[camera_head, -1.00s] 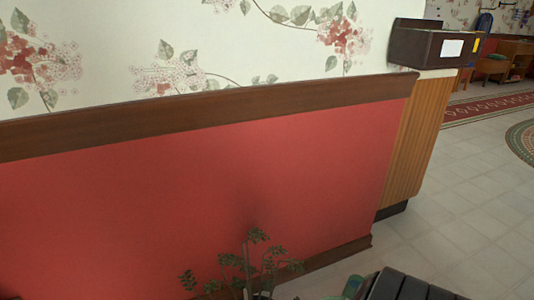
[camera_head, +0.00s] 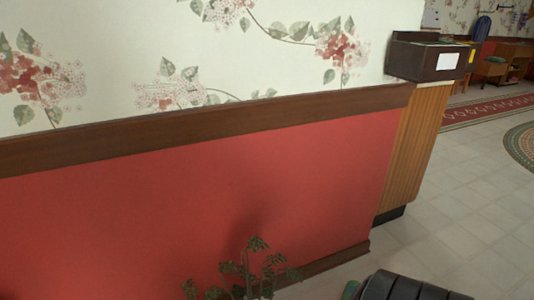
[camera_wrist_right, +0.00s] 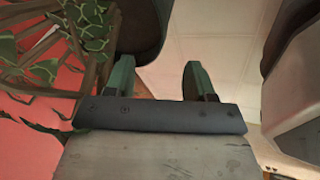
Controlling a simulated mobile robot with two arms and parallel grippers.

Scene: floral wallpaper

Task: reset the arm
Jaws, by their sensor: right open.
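My right gripper (camera_wrist_right: 157,76) is open in the right wrist view, its two green fingers apart with nothing between them. Pale floor tiles show beyond the fingers. A leafy plant (camera_wrist_right: 92,25) is close by on the left of that view, beside the left finger. The same plant (camera_head: 243,272) shows at the bottom of the head view, in front of the red wall. A dark ribbed shape at the bottom right of the head view looks like my own arm. My left gripper is not in view.
A red wall (camera_head: 200,210) with a brown rail (camera_head: 240,112) and floral wallpaper fills the left. A wood-slatted counter end (camera_head: 413,150) holds a dark box (camera_head: 430,60). Tiled floor (camera_head: 470,215) is clear on the right. A dark rounded object (camera_wrist_right: 140,25) is beyond the left finger.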

